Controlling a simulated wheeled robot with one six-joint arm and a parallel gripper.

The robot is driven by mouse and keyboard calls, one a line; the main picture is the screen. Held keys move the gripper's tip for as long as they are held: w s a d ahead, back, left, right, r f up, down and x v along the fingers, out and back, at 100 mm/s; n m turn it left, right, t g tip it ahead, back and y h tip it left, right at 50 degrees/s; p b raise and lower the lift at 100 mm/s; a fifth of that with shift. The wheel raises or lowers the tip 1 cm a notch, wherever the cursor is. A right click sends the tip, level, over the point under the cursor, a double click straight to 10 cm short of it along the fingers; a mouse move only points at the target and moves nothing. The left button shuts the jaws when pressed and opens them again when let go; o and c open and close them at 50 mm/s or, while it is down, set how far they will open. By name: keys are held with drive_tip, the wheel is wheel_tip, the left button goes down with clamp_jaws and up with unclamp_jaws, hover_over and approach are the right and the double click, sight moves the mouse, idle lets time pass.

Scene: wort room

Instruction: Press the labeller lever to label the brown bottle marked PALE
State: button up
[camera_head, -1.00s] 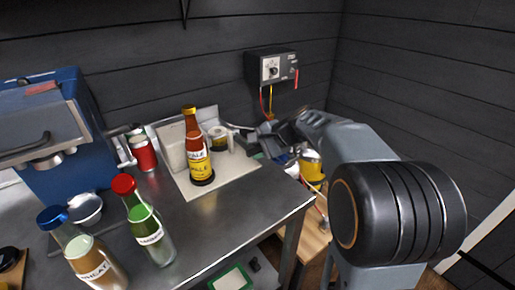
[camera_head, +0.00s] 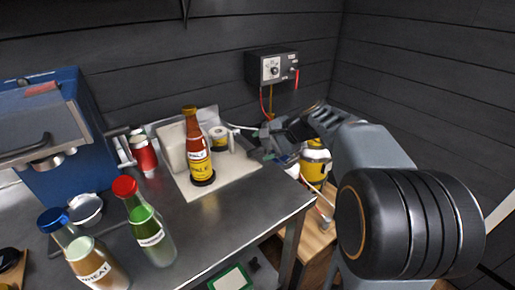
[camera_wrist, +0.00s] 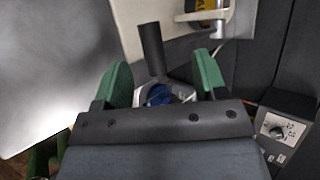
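The brown bottle (camera_head: 194,135) with a gold cap stands upright on the labeller's pale base plate (camera_head: 232,172). Its yellow label reads PALE, and a white band sits above it. The labeller's label roll (camera_head: 219,139) is behind the bottle, and it also shows at the top of the wrist view (camera_wrist: 207,4). A thin lever arm (camera_head: 241,127) reaches right toward my gripper (camera_head: 272,146). In the wrist view my gripper (camera_wrist: 157,82) has its two green fingers apart. A dark cylindrical handle (camera_wrist: 151,46) shows between and beyond them; contact cannot be told.
A blue machine (camera_head: 60,130), a red can (camera_head: 144,154), a green bottle (camera_head: 149,232) and a WHEAT bottle (camera_head: 92,262) stand left on the steel table (camera_head: 205,225). A control box (camera_head: 272,67) hangs on the wall. A yellow container (camera_head: 315,163) stands below right of my gripper.

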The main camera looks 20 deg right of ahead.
drive_tip(key=v, duration=1)
drive_tip(key=shift+p, duration=0.4)
drive_tip(key=shift+c, duration=0.2)
